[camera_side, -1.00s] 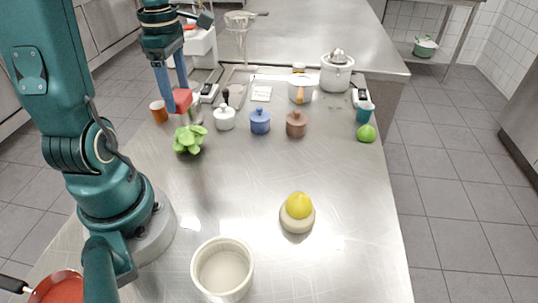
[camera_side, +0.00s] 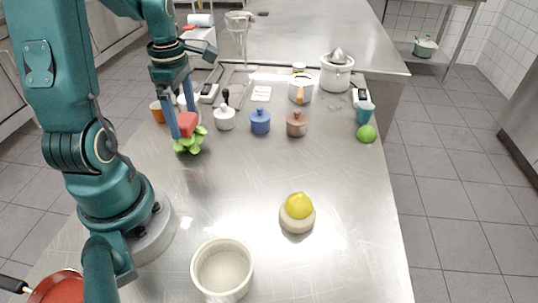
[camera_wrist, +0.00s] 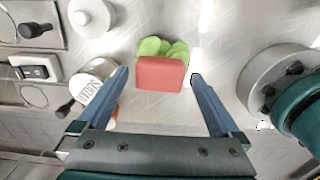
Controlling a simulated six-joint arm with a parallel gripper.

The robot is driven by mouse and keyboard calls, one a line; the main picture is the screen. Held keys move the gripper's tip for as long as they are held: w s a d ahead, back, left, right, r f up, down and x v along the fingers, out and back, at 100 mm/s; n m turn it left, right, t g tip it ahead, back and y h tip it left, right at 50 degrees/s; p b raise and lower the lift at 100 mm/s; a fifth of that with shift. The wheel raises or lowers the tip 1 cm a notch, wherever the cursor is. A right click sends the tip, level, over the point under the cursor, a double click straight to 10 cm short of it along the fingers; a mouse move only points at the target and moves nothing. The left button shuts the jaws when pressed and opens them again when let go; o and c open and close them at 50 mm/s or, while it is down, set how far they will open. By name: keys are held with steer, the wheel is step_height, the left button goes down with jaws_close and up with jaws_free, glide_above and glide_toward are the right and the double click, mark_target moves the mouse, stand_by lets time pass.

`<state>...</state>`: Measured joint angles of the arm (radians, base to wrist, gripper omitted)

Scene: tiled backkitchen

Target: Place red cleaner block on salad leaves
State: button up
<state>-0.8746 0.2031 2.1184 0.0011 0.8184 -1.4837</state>
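The red cleaner block (camera_side: 187,123) sits on top of the green salad leaves (camera_side: 190,146) in the side view. In the wrist view the block (camera_wrist: 161,74) covers part of the leaves (camera_wrist: 152,46), which show behind its far edge. My gripper (camera_side: 181,122) is at the block, its blue fingers spread on either side of it. In the wrist view my gripper (camera_wrist: 159,73) is open, with a gap between each finger and the block. The leaves' contact with the block is partly hidden.
An orange cup (camera_side: 157,112) stands left of the leaves. White (camera_side: 224,119), blue (camera_side: 260,121) and brown (camera_side: 297,123) lidded pots stand to the right. A lemon on a stand (camera_side: 297,213) and a cream bowl (camera_side: 222,270) are nearer; the steel between is clear.

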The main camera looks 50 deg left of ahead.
mark_target(184, 119)
steer(key=shift+r, duration=0.1)
step_height(184, 119, up, 11)
steer(key=s+d+f+m+t, duration=0.1)
steer(key=d+m+t, duration=0.4)
steer(key=d+m, duration=1.4)
steer(key=f+m, duration=0.1)
steer(key=m, duration=0.7)
steer(key=shift+s+t, duration=0.3)
steer(key=shift+s, duration=0.1)
